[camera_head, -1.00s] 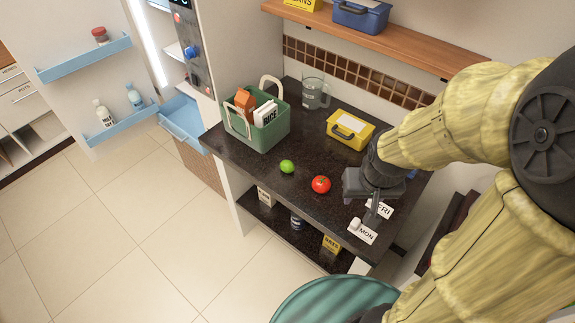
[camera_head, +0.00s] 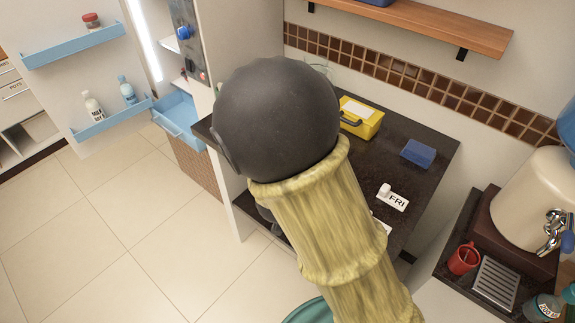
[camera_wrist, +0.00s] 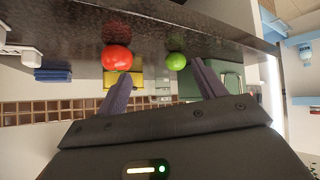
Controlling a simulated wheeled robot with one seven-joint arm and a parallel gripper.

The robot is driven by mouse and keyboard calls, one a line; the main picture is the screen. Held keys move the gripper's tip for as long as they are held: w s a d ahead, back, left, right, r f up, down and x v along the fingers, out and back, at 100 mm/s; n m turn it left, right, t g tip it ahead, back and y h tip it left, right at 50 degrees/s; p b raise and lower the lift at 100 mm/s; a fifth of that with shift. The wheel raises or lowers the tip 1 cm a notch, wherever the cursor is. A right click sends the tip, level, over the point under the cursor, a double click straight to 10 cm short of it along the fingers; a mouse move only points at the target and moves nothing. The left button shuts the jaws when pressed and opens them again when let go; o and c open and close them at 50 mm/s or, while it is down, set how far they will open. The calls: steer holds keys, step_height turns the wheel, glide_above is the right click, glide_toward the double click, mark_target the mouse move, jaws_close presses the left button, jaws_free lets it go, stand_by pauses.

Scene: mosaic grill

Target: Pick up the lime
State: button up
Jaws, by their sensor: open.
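The lime (camera_wrist: 176,61) is a small green ball on the dark counter (camera_wrist: 220,40), seen in the wrist view, which shows the scene upside down. My gripper (camera_wrist: 162,70) is open and empty, with the lime ahead of it between the lines of its two fingers, nearer the right one. I cannot tell how far the lime lies beyond the fingertips. In the head view my arm hides the lime and my gripper.
A red tomato (camera_wrist: 117,57) lies left of the lime, near the left finger's line. A yellow box (camera_head: 361,118), a blue block (camera_head: 418,153) and a FRI-labelled piece (camera_head: 393,198) are on the counter. A green crate (camera_wrist: 225,80) stands behind the lime. A red mug (camera_head: 464,259) is at right.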

steer(key=s+a+f+n+t+h+b, duration=0.1)
steer(key=a+t+h+b, duration=0.1)
steer(key=a+t+b, duration=0.3)
steer(key=shift+a+f+t, duration=0.3)
steer(key=shift+a+f, duration=0.05)
steer(key=shift+a, duration=0.05)
steer(key=x, duration=1.2)
steer(key=shift+w+f, duration=0.1)
steer(key=x, duration=0.2)
steer(key=p+x, duration=0.1)
steer(key=x, duration=0.2)
steer(key=shift+d+f, duration=0.25)
